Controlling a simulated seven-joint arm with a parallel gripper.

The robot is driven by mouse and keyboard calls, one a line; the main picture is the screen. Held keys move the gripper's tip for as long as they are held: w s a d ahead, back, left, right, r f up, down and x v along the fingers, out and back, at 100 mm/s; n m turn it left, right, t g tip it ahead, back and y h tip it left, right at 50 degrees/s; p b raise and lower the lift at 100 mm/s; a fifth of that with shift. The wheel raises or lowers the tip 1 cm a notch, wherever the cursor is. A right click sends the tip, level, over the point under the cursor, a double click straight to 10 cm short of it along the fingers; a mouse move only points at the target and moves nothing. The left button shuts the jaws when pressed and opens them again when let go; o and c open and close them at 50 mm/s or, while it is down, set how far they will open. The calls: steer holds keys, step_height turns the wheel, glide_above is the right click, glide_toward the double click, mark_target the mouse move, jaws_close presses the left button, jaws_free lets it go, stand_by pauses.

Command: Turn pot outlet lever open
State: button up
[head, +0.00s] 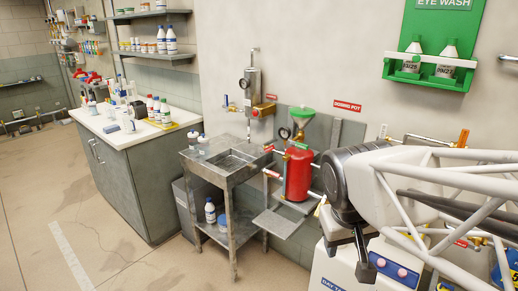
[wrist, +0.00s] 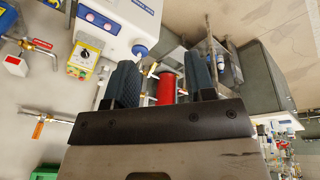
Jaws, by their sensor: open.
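The red dosing pot (head: 298,174) stands beside the metal sink stand, with a green funnel (head: 302,113) above it. Small valves with red tags join its pipes on the left side. A small pale yellow lever (head: 320,206) shows at the pot's lower right; I cannot tell surely whether it is the outlet lever, or its setting. My gripper (wrist: 164,62) is open and empty, its two dark fingers apart. In the wrist view the red pot (wrist: 166,88) shows beyond the gap between them, partly hidden by the gripper body. In the head view my arm covers the area right of the pot.
A white dosing unit (head: 350,272) stands at the front, below my arm. The metal sink stand (head: 232,160) and grey cabinet (head: 140,170) are to the left. A green eye wash shelf (head: 432,65) hangs on the wall. The floor at left is clear.

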steer(key=w+d+r+n+h, duration=0.1)
steer(key=w+d+n+h, duration=0.15)
steer(key=w, duration=0.75)
steer(key=w+d+r+n+h, duration=0.1)
steer(key=w+d+h, duration=0.15)
steer(key=w, duration=0.85)
steer(key=n+t+h, duration=0.5)
steer(key=n+h, duration=0.2)
steer(key=n, duration=0.1)
glide_above(269, 149)
steer(key=s+d, duration=0.4)
steer(key=s, duration=1.4)
step_height(269, 149, down, 10)
steer(key=w+a+f+n+t, duration=0.1)
steer(key=w+a+f+t, duration=0.1)
steer(key=w+f, duration=0.1)
steer(key=w+a+f+n+t, duration=0.1)
steer(key=w+a+f+n, duration=0.1)
steer(key=w, duration=0.4)
steer(key=w+a+f+n+t, duration=0.1)
steer(key=w+a+f+t, duration=0.1)
steer(key=w+a+f, duration=0.2)
steer(key=shift+w+f+n+t, duration=0.15)
steer(key=shift+w+f, duration=0.15)
steer(key=shift+f, duration=0.25)
steer(key=shift+w+f+n+t, duration=0.15)
steer(key=shift+w+f, duration=0.15)
steer(key=shift+f, duration=0.2)
steer(key=shift+d, duration=0.15)
steer(key=shift+x, duration=3.85)
